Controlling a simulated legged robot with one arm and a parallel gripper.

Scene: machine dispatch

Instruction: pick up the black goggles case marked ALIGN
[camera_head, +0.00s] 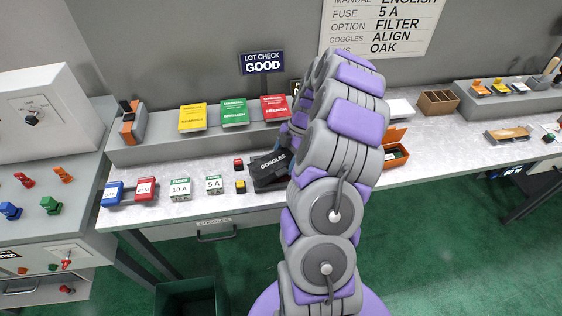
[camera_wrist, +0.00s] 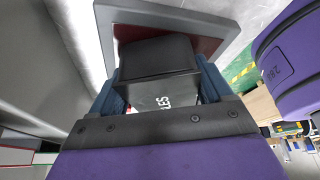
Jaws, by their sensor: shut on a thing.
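The black goggles case (camera_head: 268,168) is near the bench's front part, left of my arm, tilted, with white "GOGGLES" lettering on its face. I cannot read ALIGN on it. In the wrist view the case (camera_wrist: 155,62) sits between the fingers of my gripper (camera_wrist: 160,88), with part of its lettering showing. My gripper is shut on the case. In the head view my arm hides most of the gripper. Whether the case touches what lies beneath it I cannot tell.
Red and yellow small blocks (camera_head: 240,186) stand just left of the case. Fuse boxes (camera_head: 180,188) are further left. Manuals in yellow, green and red (camera_head: 234,114) lie on the raised shelf behind. An orange open box (camera_head: 396,146) is right of my arm. A green bin (camera_head: 188,298) stands below.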

